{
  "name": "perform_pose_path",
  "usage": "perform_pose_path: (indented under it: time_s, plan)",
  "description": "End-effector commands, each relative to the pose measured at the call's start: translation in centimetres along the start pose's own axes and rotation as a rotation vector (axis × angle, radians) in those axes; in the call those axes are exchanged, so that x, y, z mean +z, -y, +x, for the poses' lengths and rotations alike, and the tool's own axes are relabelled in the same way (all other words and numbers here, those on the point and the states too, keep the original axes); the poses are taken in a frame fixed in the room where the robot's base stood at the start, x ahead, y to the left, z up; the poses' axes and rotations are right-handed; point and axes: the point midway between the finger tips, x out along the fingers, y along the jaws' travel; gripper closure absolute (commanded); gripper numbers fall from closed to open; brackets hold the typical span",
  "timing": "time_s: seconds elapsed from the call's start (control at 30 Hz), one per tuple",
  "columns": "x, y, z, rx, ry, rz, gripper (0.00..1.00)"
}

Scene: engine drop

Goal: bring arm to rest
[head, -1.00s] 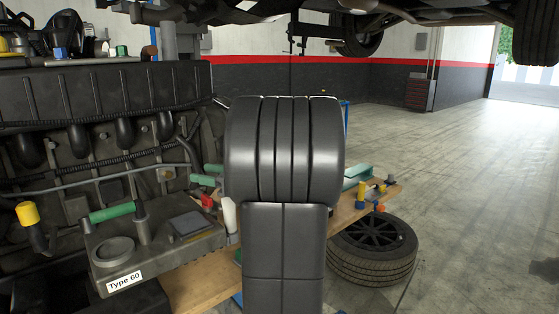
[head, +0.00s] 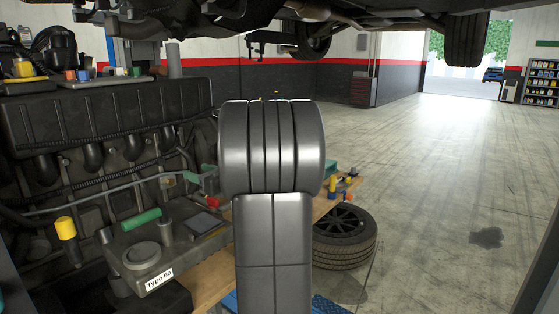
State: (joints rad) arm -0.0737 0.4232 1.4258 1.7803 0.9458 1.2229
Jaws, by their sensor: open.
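My arm (head: 275,150) stands upright in the middle of the head view, a thick grey ribbed joint above a long grey link. It hides part of the workbench and the engine's right end. My gripper is not visible in the head view; the arm's far end is hidden behind its own joint.
A dark engine (head: 105,120) fills the left, with a "Type 60" block (head: 160,255) at its front. A wooden bench (head: 205,283) stands behind my arm, and a tire (head: 345,238) lies right of it. A raised vehicle (head: 330,12) hangs overhead. The floor (head: 440,190) at right is mostly clear.

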Motion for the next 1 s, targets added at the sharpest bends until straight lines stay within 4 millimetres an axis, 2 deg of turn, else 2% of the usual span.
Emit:
perform_pose_path:
  time_s: [0.03, 0.1, 0.37, 1.0]
  plan:
    - [0.2, 0.1, 0.3, -0.010, -0.003, 0.001, 0.51]
    - [-1.0, 0.2, 0.3, -0.013, -0.004, 0.002, 0.51]
    - [-2.6, 0.1, 0.2, -0.012, -0.004, 0.002, 0.51]
    - [-2.7, -0.2, -0.1, -0.013, -0.014, -0.028, 0.51]
